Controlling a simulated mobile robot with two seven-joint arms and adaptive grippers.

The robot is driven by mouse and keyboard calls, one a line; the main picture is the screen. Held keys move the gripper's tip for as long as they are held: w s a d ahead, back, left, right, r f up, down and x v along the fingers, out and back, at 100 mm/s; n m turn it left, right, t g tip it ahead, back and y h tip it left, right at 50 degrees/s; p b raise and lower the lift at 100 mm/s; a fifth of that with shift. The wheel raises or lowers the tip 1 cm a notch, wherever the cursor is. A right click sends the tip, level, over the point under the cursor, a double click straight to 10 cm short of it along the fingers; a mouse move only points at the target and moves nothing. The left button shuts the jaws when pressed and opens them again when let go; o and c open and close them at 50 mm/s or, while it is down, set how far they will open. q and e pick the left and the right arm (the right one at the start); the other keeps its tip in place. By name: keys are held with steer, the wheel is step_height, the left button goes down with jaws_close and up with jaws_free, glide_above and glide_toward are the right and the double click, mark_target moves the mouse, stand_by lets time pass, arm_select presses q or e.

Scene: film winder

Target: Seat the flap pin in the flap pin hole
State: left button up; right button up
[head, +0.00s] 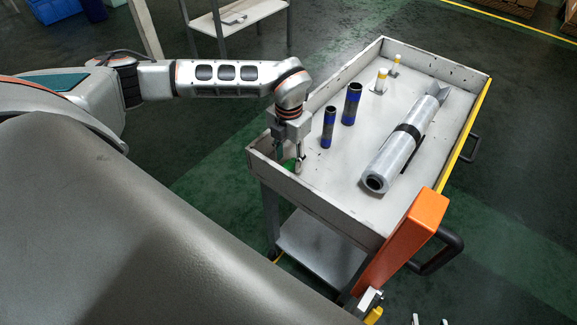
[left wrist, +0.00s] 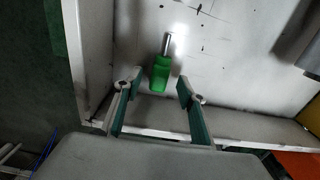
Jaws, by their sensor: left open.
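The pin (left wrist: 161,72), with a green block handle and a thin metal shaft, lies on the cart's tray in the left wrist view. Its shaft points away from my gripper. Some of its green shows in the head view (head: 289,165), mostly hidden by the gripper. My left gripper (left wrist: 161,84) is open, with one finger on each side of the green handle and a gap showing on both sides. In the head view it points down (head: 287,163) into the tray's near left corner. I cannot make out the flap pin hole.
The tray (head: 340,190) has raised walls. Two dark blue cylinders (head: 351,103) (head: 328,127) stand near the gripper. A film-wrapped roll (head: 400,150) lies to the right. Two yellow-topped pegs (head: 381,80) (head: 395,65) stand at the back. An orange panel (head: 404,240) is at the front corner.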

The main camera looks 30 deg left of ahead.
mark_target(289, 164)
arm_select(q)
step_height(289, 164, down, 2)
steer(key=shift+f, duration=0.1)
jaws_close()
steer(key=shift+r, duration=0.2)
step_height(289, 164, up, 20)
steer(key=shift+p, duration=0.35)
